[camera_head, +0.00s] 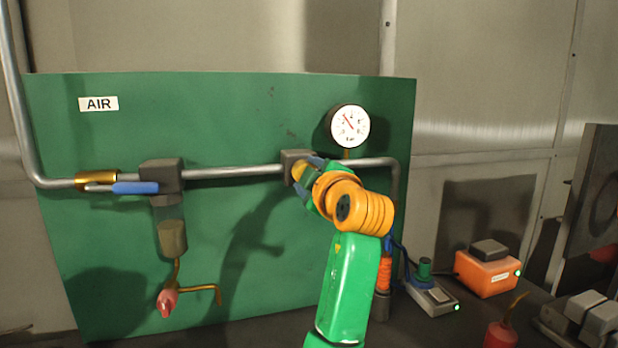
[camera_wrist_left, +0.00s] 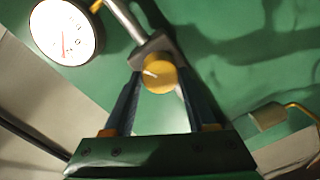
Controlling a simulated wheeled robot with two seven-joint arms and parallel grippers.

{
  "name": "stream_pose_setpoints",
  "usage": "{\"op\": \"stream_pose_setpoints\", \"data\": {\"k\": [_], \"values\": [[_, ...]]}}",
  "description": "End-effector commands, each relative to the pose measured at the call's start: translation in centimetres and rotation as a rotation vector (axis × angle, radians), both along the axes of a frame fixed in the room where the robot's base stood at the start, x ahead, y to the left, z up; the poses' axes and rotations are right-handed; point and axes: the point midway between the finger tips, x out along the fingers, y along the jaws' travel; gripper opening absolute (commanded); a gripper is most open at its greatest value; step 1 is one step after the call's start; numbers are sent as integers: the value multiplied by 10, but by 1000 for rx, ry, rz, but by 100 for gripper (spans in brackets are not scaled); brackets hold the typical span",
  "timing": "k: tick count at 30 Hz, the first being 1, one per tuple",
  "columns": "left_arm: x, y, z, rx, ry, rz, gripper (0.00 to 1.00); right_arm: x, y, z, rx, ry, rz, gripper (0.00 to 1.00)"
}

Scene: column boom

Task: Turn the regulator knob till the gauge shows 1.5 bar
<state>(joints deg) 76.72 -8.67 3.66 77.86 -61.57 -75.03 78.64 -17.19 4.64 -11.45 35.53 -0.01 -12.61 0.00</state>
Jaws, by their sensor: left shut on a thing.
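The regulator is a grey block (camera_head: 294,160) on the pipe, with a yellow knob (camera_head: 299,171) facing me. The knob also shows in the left wrist view (camera_wrist_left: 160,76), with a pale pointer mark on its face. My left gripper (camera_head: 306,172) is shut on the knob, its blue fingers on either side. The white round gauge (camera_head: 349,126) is above and to the right of the regulator; its red needle points up and left. The gauge also shows in the left wrist view (camera_wrist_left: 64,31). Its figures are too small to read surely. My right gripper is not in view.
A green panel (camera_head: 230,115) carries the pipe, a blue-handled valve (camera_head: 136,188) and a filter bowl (camera_head: 171,236) with a red drain tap (camera_head: 167,302). An orange box (camera_head: 488,273), a small grey device (camera_head: 432,296) and a red oil can (camera_head: 500,334) stand right on the bench.

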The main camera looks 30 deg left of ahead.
Motion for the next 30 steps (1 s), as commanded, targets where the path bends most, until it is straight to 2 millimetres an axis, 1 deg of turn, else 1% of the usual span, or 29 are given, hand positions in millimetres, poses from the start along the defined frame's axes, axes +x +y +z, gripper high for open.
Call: {"op": "stream_pose_setpoints", "data": {"k": [6, 12, 19, 30], "values": [[-1, 0, 2, -88, -109, -1, 1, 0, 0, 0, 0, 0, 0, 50], [-1, 0, 2, -141, -173, -1, 1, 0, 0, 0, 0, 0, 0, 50], [-1, 0, 2, -169, -206, -1, 1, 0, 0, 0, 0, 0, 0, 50], [-1, 0, 2, -173, -211, -1, 1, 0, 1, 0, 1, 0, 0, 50]]}}
